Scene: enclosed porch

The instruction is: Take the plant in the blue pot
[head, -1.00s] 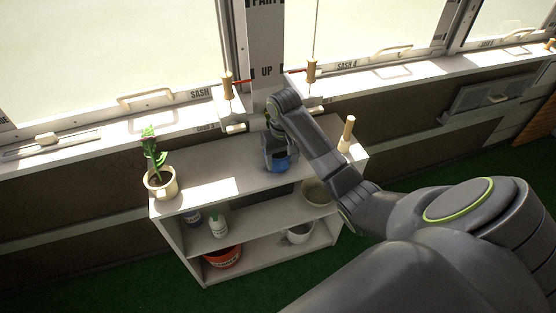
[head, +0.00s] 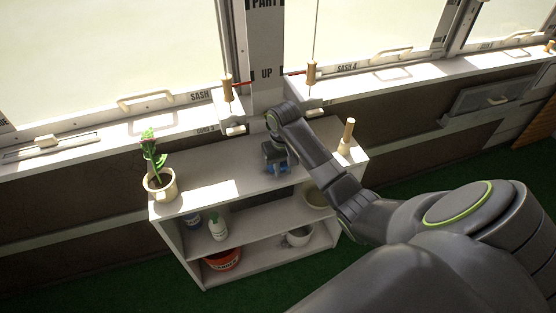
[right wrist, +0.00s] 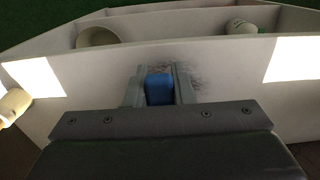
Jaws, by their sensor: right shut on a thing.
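My right gripper (head: 277,166) reaches down to the top of the white shelf unit (head: 247,172), near the window post. It is shut on a small blue pot (right wrist: 159,88), which shows between the two fingers in the right wrist view. In the head view only a bit of the blue pot (head: 283,169) shows beside the gripper. I cannot make out any leaves on it; thin dark lines lie beside the fingers in the wrist view. Whether the pot touches the shelf top is unclear. My left gripper is not in view.
A plant in a cream pot (head: 160,185) stands at the shelf top's left end. A wooden-handled tool (head: 347,137) stands at the right end. Lower shelves hold a white bottle (head: 218,228), an orange-red bucket (head: 222,260) and bowls. A windowsill (head: 130,130) runs behind.

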